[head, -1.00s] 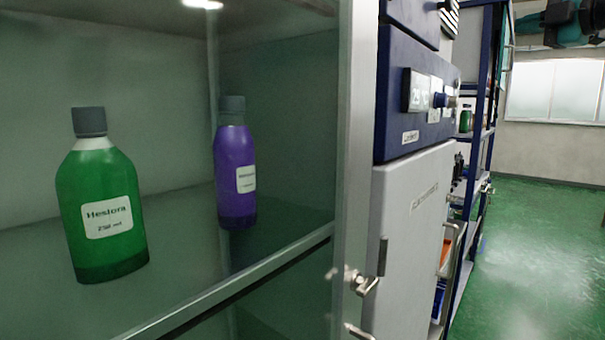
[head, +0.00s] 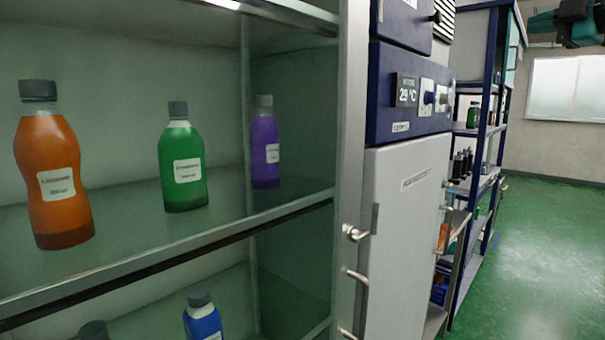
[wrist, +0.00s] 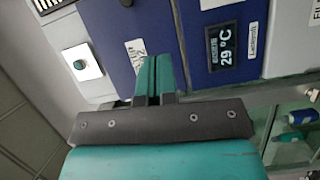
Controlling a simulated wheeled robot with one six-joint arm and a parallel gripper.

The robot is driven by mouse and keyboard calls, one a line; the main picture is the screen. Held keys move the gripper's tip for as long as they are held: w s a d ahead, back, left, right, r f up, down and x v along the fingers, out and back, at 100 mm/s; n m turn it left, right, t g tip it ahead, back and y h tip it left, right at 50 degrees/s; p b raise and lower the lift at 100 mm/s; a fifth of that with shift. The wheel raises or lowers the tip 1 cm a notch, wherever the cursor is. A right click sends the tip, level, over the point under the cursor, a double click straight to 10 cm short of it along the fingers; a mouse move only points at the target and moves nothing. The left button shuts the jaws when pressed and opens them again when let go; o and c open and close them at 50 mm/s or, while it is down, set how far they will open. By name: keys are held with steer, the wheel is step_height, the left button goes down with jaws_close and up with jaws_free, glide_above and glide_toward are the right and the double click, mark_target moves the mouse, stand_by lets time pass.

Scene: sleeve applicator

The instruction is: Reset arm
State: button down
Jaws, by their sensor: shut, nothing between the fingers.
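My gripper (wrist: 153,77) shows in the wrist view as two teal fingers pressed together on a dark bracket, shut and empty. It points toward blue and white cabinet panels and appears to touch nothing. The gripper is not in the head view. My teal arm end (head: 575,24) may be what shows at the top right of the head view, but I cannot tell for sure.
A cabinet shelf (head: 215,236) holds orange (head: 52,165), green (head: 182,160) and purple (head: 265,143) bottles. A blue bottle (head: 203,318) stands below. A temperature unit (head: 415,180) with a display (head: 407,91) adjoins it. Green floor (head: 545,235) at the right is clear.

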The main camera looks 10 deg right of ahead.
steer(key=w+a+f+m+g, duration=0.35)
steer(key=a+f+m, duration=0.25)
steer(key=a+f, duration=0.5)
steer(key=s+a+f+m+g+y+b, duration=0.1)
steer(key=s+a+f+m+g, duration=0.15)
steer(key=a+f, duration=0.4)
steer(key=s+a+f+m+g, duration=0.15)
steer(key=s+a+f, duration=0.25)
steer(key=a, duration=0.6)
steer(key=s+a+f+m+g+h, duration=0.1)
steer(key=s+a+f+g, duration=0.3)
steer(key=s+f, duration=0.7)
steer(key=s+a+f+m+g+h+b, duration=0.1)
steer(key=s+a+f+g, duration=0.3)
steer(key=s+f, duration=0.7)
steer(key=s+m+g, duration=0.1)
steer(key=s, duration=0.5)
steer(key=shift+m, duration=0.3)
